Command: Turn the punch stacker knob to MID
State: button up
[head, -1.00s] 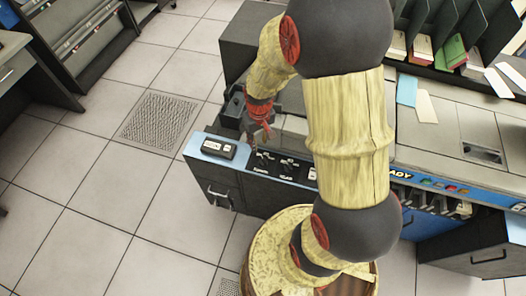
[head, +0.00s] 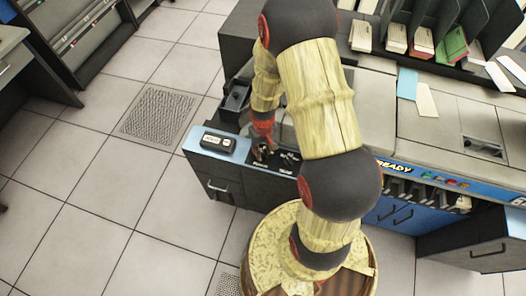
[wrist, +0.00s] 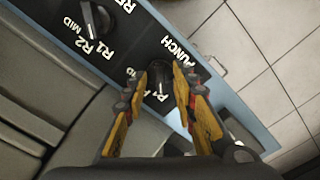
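The punch stacker knob (wrist: 157,80) is a dark knob on a black panel (wrist: 122,45), beside the white word PUNCH in the wrist view. My gripper (wrist: 161,76) is open, with one yellow-padded finger on each side of this knob. I cannot tell whether the fingers touch it. The fingers cover part of the knob's lettering, so I cannot read its setting. A second dark knob (wrist: 97,18) has the labels R1, R2 and MID beside it. In the head view, my gripper (head: 263,151) is down at the panel and hides much of it.
The panel sits on a blue-edged counter; a small black box (head: 218,143) lies to its left. Card racks (head: 430,35) and loose cards (head: 427,101) are at the upper right. The tiled floor (head: 110,195) at the left is clear.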

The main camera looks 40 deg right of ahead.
jog(key=c, duration=0.3)
jog(key=c, duration=0.4)
grip_shut()
